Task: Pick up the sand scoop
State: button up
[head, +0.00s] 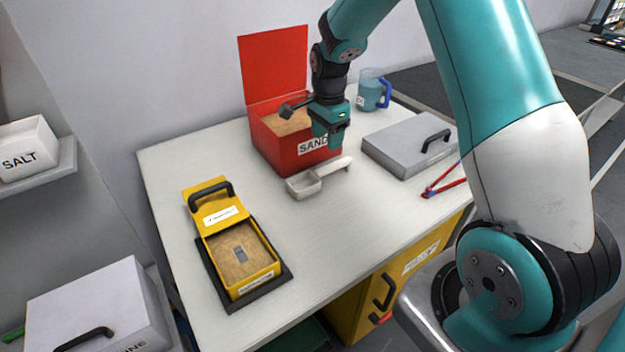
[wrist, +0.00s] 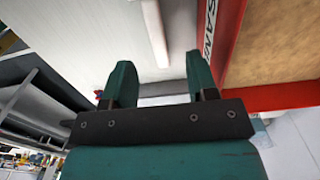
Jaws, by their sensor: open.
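The sand scoop (head: 304,184) lies on the white table in front of the red sand box, a pale square bowl with a white handle angled up to the right. In the wrist view its white handle (wrist: 154,30) lies beyond the fingertips, in line with the gap between them. My gripper (head: 331,142) points down above the handle, close to the box's front. In the wrist view my gripper (wrist: 160,80) is open, with nothing between its two teal fingers. The scoop's bowl is not seen in the wrist view.
The red sand box (head: 280,153) has its lid up. A yellow box (head: 255,287) of sand holding a small grey cell stands at front left. A grey case (head: 395,147), red-handled tool (head: 444,188) and blue-handled jug (head: 369,92) are right. The table's middle is clear.

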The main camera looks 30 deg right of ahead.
aim_at(329, 166)
notch_tip(329, 166, down, 4)
jog(key=shift+f, duration=0.25)
jog(key=f, duration=0.1)
jog(key=f+p, duration=0.1)
jog(key=f, duration=0.2)
jog(key=shift+s+d+f, duration=0.1)
jog(key=shift+s+d, duration=0.2)
jog(key=shift+s, duration=0.1)
jog(key=shift+f, duration=0.5)
grip_shut()
